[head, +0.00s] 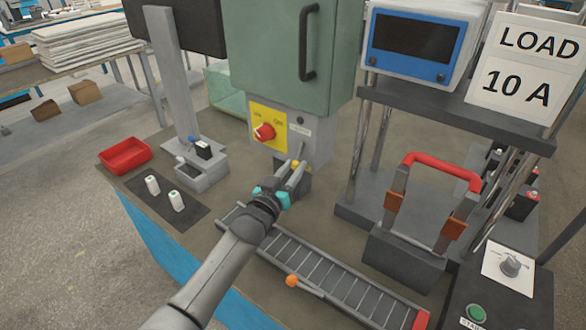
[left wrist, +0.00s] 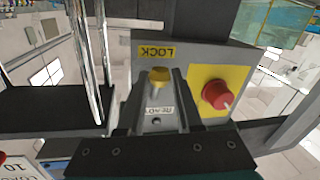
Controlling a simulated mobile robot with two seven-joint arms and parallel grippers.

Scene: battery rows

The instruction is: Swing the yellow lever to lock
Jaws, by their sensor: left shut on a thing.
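The yellow lever's knob (head: 295,164) is at the foot of the green cabinet (head: 275,55), below the yellow plate with the red rotary knob (head: 264,132). My left gripper (head: 297,173) reaches it from the front and is shut on it. In the left wrist view the yellow lever (left wrist: 158,74) sits between the two fingers of my left gripper (left wrist: 159,84). There a LOCK label (left wrist: 157,52) shows upside down just beyond the knob, and a READY label (left wrist: 159,110) lies between the fingers. Most of the lever's arm is hidden. My right gripper is not in view.
A red tray (head: 125,155) and two white cells (head: 176,200) are on the left. A red-handled fixture (head: 440,162) stands on the right.

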